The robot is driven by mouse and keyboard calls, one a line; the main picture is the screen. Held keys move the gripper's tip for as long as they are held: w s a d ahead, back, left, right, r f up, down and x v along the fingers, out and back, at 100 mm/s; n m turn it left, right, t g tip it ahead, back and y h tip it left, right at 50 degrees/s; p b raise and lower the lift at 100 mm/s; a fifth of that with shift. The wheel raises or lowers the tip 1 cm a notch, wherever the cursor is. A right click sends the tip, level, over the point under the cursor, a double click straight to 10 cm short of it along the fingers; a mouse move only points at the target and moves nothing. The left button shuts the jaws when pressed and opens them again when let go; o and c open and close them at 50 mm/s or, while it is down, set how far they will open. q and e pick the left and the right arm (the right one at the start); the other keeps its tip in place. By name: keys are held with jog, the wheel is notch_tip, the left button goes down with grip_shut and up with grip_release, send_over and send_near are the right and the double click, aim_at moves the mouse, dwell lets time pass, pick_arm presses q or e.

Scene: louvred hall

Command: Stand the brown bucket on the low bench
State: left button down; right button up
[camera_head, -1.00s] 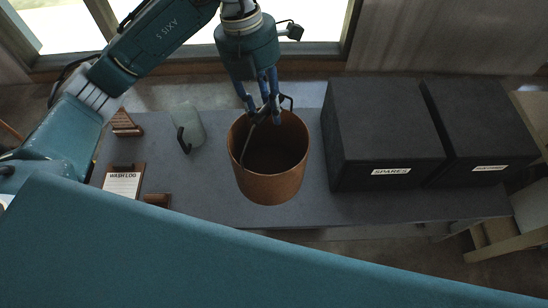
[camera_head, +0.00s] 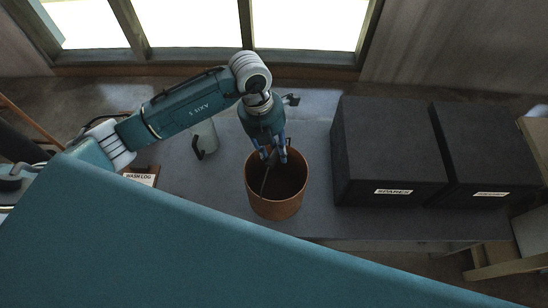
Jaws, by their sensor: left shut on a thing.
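The brown bucket (camera_head: 275,206) is in the middle of the head view, upright, with its open mouth facing up. My left gripper (camera_head: 273,158) is at the bucket's far rim, shut on its thin dark handle, which is partly hidden by the fingers. The grey low bench (camera_head: 325,222) is under the bucket. I cannot tell whether the bucket's base touches the bench top, as its underside is hidden. My right gripper is not in view.
Two black boxes, the left one (camera_head: 388,158) labelled SPARES and the other (camera_head: 486,158), stand to the right of the bucket. A pale jug (camera_head: 205,138) and a wash log clipboard (camera_head: 140,176) are to the left. Bare bench lies between jug and bucket.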

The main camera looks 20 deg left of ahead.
pick_arm(q)
notch_tip(320, 180, down, 4)
jog(key=shift+f+p, duration=0.2)
jog(key=shift+p, duration=0.2)
jog(key=shift+f, duration=0.1)
jog(key=c, duration=1.8)
grip_release()
jog(key=shift+f, duration=0.15)
jog(key=shift+c, duration=0.2)
jog(key=o, duration=0.4)
jog(key=shift+o, duration=0.2)
